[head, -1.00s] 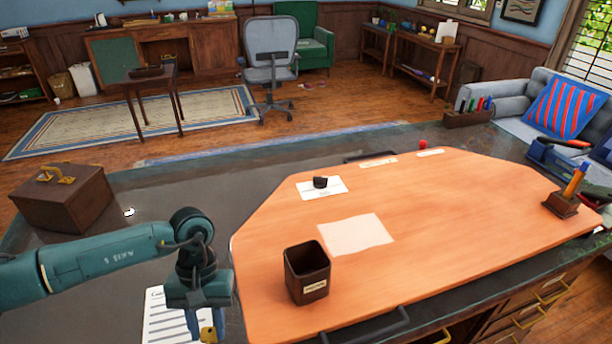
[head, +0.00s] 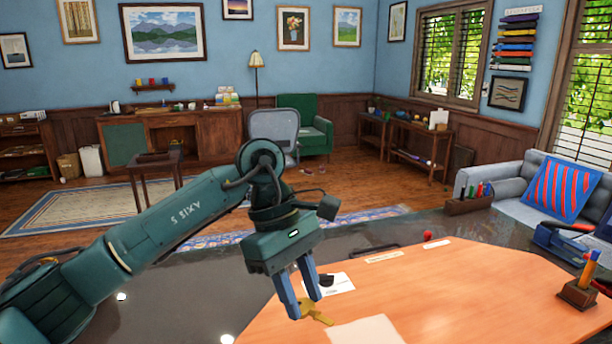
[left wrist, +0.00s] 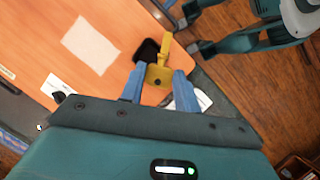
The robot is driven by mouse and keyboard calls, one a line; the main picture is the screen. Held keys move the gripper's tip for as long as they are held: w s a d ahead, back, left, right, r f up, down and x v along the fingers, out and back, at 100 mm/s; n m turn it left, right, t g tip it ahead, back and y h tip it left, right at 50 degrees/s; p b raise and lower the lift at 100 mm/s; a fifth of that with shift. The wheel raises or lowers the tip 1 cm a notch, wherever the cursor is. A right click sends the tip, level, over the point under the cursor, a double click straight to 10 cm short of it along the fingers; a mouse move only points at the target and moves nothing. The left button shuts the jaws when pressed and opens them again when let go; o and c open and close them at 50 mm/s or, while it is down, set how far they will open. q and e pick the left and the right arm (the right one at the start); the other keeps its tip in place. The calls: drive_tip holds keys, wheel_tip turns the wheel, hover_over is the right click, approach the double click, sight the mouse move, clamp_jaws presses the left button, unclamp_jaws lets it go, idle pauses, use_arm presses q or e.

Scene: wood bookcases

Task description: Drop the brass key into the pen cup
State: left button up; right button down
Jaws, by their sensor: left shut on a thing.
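My left gripper (head: 309,304) is shut on the brass key (head: 319,314) and holds it above the orange desk top. In the left wrist view, the gripper (left wrist: 159,73) has the key (left wrist: 164,48) between its blue fingers, with the shaft pointing away from the palm. My right gripper cannot be made out.
The orange desk panel (head: 440,315) carries a blank sheet (head: 365,330) and a small dark object (head: 326,280) on a white card. A wooden pen holder (head: 577,294) stands at the right. Parts of my own body show at the wrist view's top right.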

use_arm(q)
wheel_tip(320, 180, down, 4)
drive_tip(key=shift+f+b, duration=0.2)
drive_tip(key=shift+b, duration=0.8)
drive_tip(key=shift+f, duration=0.4)
drive_tip(key=o, duration=1.1)
use_arm(e)
drive_tip(key=shift+w+a+f+y, duration=0.1)
drive_tip(key=shift+w+a+y, duration=0.05)
drive_tip(key=shift+a+y, duration=0.35)
use_arm(q)
drive_tip(key=shift+r, duration=0.15)
